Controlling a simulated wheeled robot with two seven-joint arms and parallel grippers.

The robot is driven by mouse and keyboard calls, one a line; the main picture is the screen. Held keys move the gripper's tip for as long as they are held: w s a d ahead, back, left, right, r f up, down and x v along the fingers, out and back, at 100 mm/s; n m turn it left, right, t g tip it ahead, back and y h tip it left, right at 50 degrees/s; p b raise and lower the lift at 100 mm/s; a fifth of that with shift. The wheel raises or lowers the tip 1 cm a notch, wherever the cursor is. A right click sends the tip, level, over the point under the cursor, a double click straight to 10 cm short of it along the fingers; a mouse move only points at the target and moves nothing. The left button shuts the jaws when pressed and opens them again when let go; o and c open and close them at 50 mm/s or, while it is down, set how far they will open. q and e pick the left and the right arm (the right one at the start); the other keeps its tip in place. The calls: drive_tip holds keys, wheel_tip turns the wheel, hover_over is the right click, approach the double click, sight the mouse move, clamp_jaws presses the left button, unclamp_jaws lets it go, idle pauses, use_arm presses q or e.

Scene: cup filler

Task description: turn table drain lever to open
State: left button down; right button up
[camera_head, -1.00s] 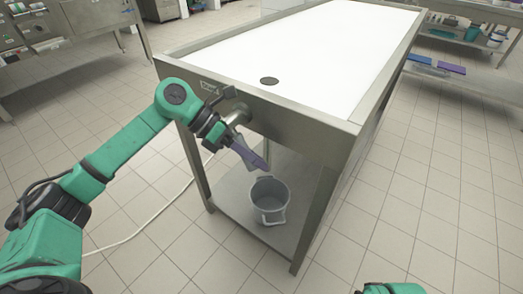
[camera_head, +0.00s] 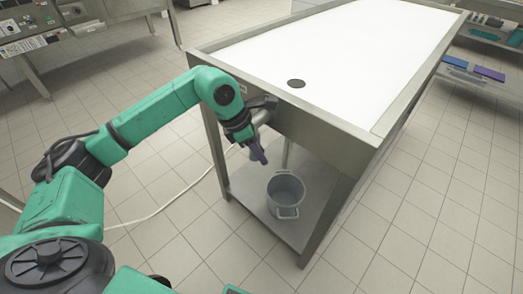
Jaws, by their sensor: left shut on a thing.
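The table (camera_head: 330,121) is a long steel one with a white top and a dark round drain hole (camera_head: 296,83) near its close end. A metal drain pipe (camera_head: 262,117) sticks out under that end. My left gripper (camera_head: 259,153) is at the pipe's outlet, its purple-grey fingers pointing down and right. It is shut on the drain lever, which is mostly hidden by the gripper and wrist, so its angle cannot be told. My right gripper is out of view.
A grey pot (camera_head: 286,190) with handles stands on the table's lower shelf (camera_head: 318,215), below and right of the left gripper. A white cable (camera_head: 165,207) runs over the tiled floor.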

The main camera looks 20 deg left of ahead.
use_arm(q)
drive_tip(key=shift+a, duration=0.1)
drive_tip(key=c, duration=0.6)
unclamp_jaws()
drive_tip(key=shift+r, duration=0.3)
drive_tip(key=p+v, duration=0.2)
drive_tip(key=v, duration=1.2)
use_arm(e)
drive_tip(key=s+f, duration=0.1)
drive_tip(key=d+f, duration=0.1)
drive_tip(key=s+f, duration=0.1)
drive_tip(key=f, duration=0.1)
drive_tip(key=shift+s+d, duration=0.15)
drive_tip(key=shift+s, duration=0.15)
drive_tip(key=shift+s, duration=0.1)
